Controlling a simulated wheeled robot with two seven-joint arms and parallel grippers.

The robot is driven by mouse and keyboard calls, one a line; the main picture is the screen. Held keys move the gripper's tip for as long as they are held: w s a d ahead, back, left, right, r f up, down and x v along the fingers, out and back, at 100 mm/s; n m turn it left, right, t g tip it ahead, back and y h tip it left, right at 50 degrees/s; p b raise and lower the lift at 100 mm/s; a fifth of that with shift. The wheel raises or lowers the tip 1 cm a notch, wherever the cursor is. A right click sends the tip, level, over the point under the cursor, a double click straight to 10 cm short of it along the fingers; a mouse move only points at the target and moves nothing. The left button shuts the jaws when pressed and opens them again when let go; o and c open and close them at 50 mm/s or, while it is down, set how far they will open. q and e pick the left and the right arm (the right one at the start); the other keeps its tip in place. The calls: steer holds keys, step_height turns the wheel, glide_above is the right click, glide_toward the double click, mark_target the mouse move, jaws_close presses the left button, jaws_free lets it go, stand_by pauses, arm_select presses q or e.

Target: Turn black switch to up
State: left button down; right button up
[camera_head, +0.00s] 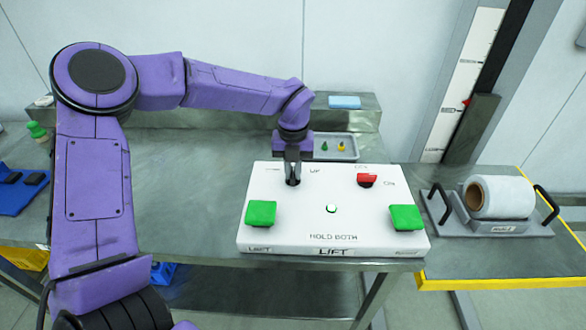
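A white control box (283,235) sits on the metal table, with the word LIFT on its front. My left gripper (293,180) points down onto the upper left of its top, between a small label on the left and the label UP (315,171) on the right. The black switch cannot be made out apart from the dark fingers there, so its position is hidden. The fingers look close together, but whether they hold the switch is unclear. My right gripper is not in view.
The box also carries a red switch (367,181), two green buttons (261,214) (406,217) and a small white button (331,209). A grey tray (345,155) stands behind it. A white roll on a holder (501,197) stands right, on a yellow-edged platform.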

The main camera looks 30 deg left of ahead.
mark_target(293, 171)
arm_select(q)
steer(key=m+p, duration=0.3)
steer(key=m, duration=0.1)
steer(key=shift+r+m+p, duration=0.2)
steer(key=shift+m+p, duration=0.1)
steer(key=shift+p, duration=0.1)
steer(key=shift+w+a+f+m+p, duration=0.1)
steer(key=shift+m+p, duration=1.4)
steer(key=shift+m, duration=0.7)
steer(key=c, duration=1.1)
jaws_free()
steer(key=shift+f, duration=0.1)
steer(key=shift+r+b, duration=0.85)
steer(key=shift+r, duration=4.4)
